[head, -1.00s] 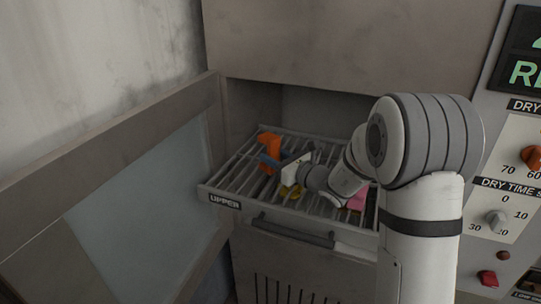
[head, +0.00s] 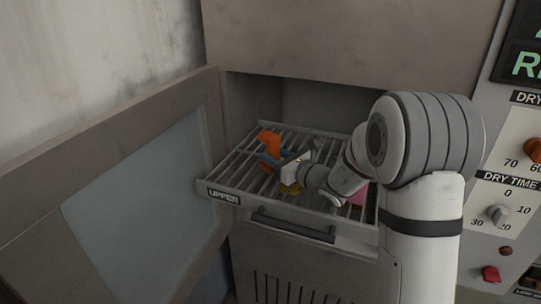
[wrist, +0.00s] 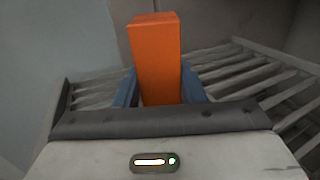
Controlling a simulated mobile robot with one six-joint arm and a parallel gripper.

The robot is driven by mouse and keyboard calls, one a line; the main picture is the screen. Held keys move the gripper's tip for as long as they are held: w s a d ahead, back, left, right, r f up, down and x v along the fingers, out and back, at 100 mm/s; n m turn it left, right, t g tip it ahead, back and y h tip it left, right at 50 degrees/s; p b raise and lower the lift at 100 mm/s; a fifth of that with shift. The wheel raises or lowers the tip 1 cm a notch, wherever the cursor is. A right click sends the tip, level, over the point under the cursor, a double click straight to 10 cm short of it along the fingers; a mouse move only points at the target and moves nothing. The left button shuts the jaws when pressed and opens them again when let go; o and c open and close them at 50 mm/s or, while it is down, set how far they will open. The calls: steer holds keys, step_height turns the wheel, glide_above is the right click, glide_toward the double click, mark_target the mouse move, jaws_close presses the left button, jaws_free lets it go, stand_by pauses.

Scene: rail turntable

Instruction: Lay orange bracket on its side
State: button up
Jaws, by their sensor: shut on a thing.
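The orange bracket (head: 269,142) is at the left part of the pulled-out wire rack (head: 228,184), tilted in the head view. My gripper (head: 268,160) reaches in from the right, and its blue fingers are shut on the bracket. In the wrist view the bracket (wrist: 156,55) stands up between the two blue fingers of my gripper (wrist: 160,88), one on each side. The bracket's lower part is hidden behind the gripper body, so I cannot tell whether it touches the rack bars.
An open door (head: 130,190) stands at the left. The rack's front has a handle (head: 295,229). A control panel (head: 510,190) is at the right.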

mark_target(274, 138)
steer(key=shift+f, duration=0.2)
steer(key=o, duration=1.3)
step_height(274, 138, up, 10)
steer(key=shift+b, duration=0.75)
steer(key=shift+s, duration=0.1)
